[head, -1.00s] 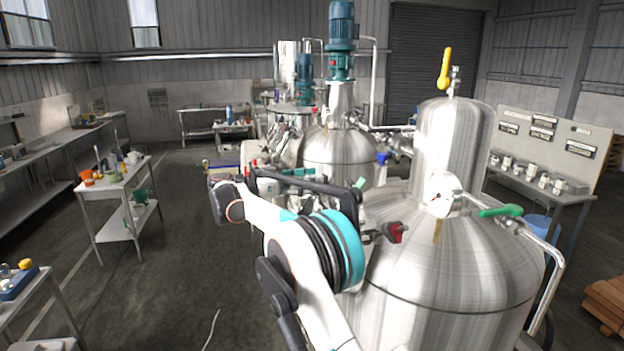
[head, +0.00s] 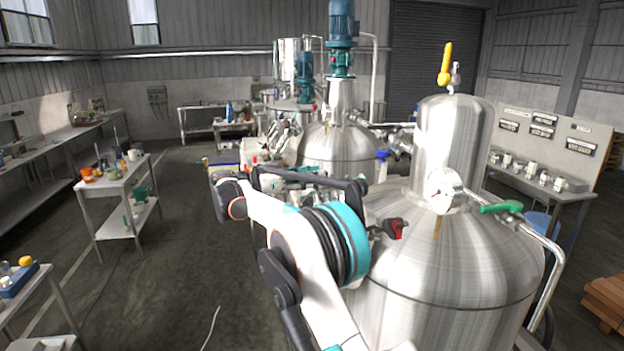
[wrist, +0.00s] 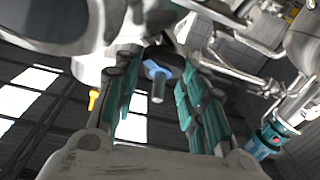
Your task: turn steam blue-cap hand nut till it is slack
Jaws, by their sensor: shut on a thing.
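In the wrist view, a hand nut with a blue cap (wrist: 155,70) and a short grey metal stem shows between the fingers of my gripper (wrist: 160,62). The teal-padded fingers stand on either side of it, and my gripper is shut on it. Dark parts hide where the fingers touch it. In the head view my own arm covers the gripper and this nut. A small blue part (head: 382,155) shows on the vessel side in the head view; I cannot tell whether it is the same nut.
A large steel tank (head: 450,265) stands close on the right, with a green lever (head: 501,208), a red-handled fitting (head: 396,229) and a yellow lever (head: 445,65). More tanks (head: 335,150) stand behind my arm. A white work table (head: 112,185) stands left; the floor between is clear.

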